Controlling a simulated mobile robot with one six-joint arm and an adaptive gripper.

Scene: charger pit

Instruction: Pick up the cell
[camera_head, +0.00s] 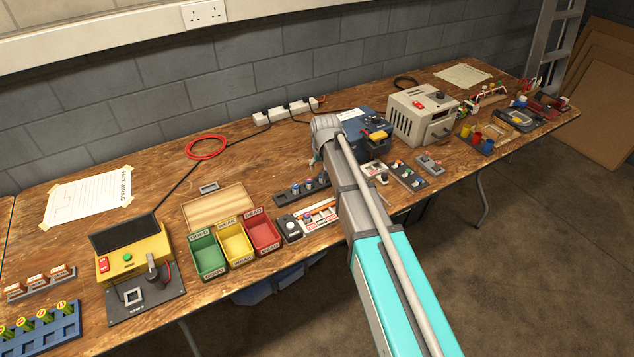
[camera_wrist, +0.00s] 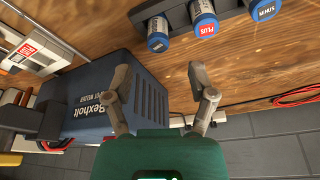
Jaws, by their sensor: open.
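My gripper (camera_wrist: 160,72) is open and empty in the wrist view, with bare wood and part of a blue box showing between and behind its fingers. Several blue-wrapped cells stand in a dark rack (camera_wrist: 185,48) at the top of that view, beyond the fingertips and apart from them. One cell (camera_wrist: 157,34) is at the left, one with a red PLUS label (camera_wrist: 203,18) is in the middle, and one (camera_wrist: 263,9) is at the right edge. In the head view the dark rack (camera_head: 318,188) is left of my arm, which hides my fingers.
The blue Bexholt box (camera_wrist: 95,100) is close to my left finger; it also shows behind my arm (camera_head: 367,123). Green, yellow and red bins (camera_head: 236,238), a yellow tester (camera_head: 135,255) and a beige machine (camera_head: 422,115) stand on the bench. A grey wall runs behind.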

